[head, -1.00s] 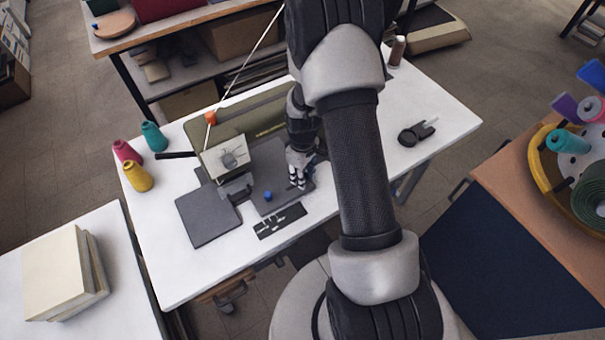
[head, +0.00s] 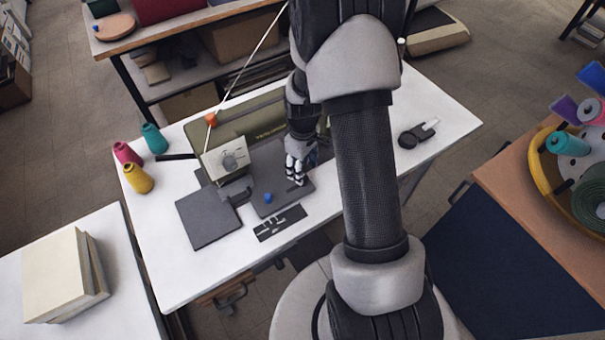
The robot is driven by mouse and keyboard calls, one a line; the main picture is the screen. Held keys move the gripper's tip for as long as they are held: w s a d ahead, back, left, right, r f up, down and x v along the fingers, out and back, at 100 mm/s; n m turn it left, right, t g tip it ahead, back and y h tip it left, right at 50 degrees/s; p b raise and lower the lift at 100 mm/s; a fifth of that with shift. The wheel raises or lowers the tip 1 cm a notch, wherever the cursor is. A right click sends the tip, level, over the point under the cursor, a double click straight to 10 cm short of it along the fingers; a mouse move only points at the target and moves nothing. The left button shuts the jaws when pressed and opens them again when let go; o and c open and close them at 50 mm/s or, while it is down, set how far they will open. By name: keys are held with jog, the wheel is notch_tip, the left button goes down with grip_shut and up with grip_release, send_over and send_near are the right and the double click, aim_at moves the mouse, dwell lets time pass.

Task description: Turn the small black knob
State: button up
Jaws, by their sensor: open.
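A green sewing machine (head: 263,130) stands on the white table. Its pale end face (head: 222,158) carries a round grey dial (head: 230,162). I cannot make out a small black knob for certain; my arm and gripper cover part of the machine's right side. My gripper (head: 295,183) is open and points down over the right part of the machine's dark grey bed plate (head: 262,181), in front of the green body. I cannot tell whether its fingertips touch anything. A small blue knob-like piece (head: 268,197) sits on the plate, left of and below the fingers.
Pink, teal and yellow thread cones (head: 139,178) stand at the table's left. A black tool with a pale end (head: 408,139) lies at the right. A dark slotted plate (head: 279,223) lies at the front. The white table (head: 446,117) is mostly clear at the right.

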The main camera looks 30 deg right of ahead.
notch_tip(320, 180, up, 7)
jog(key=shift+f, duration=0.15)
dwell(0.5)
jog(key=s+a+r+m+t, duration=0.2)
jog(key=s+a+r, duration=0.35)
jog(key=r, duration=0.45)
jog(key=s+a+r+m+t, duration=0.1)
jog(key=s+a+r, duration=0.4)
jog(key=r, duration=0.5)
jog(key=s+a+r+m+t, duration=0.1)
jog(key=s+a+r+m, duration=0.1)
jog(key=s, duration=0.7)
jog(key=shift+s+r+t, duration=0.25)
jog(key=shift+r+t, duration=0.05)
jog(key=shift+r, duration=0.1)
